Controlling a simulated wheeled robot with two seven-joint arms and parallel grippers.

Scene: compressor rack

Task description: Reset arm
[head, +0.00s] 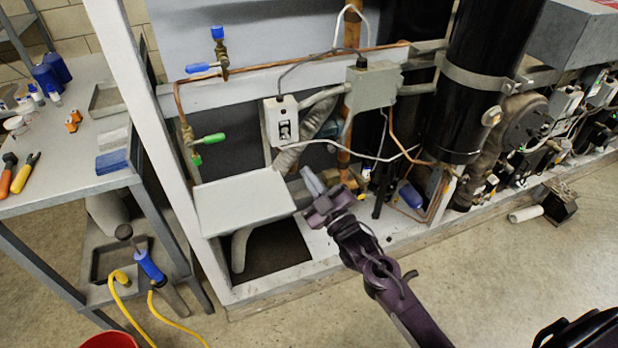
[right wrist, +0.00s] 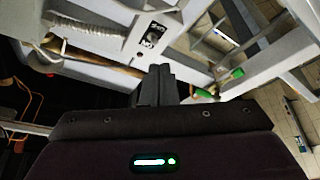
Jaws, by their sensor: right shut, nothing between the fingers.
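My right arm comes in from the lower right in the head view. Its gripper (head: 314,184) is in front of the compressor rack (head: 262,283), just right of a grey box with a flat top (head: 243,202). In the right wrist view the two fingers of the right gripper (right wrist: 158,72) are together and hold nothing. A grey switch box (head: 281,121) is on the rack above the gripper; it also shows in the right wrist view (right wrist: 152,38). My left gripper is not in view.
A green-handled valve (head: 208,139) and blue-handled valve (head: 203,67) sit on copper pipe at left. A large black cylinder (head: 487,80) stands right of the gripper. A grey table (head: 62,196) with tools is at far left. The floor in front (head: 520,270) is mostly clear.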

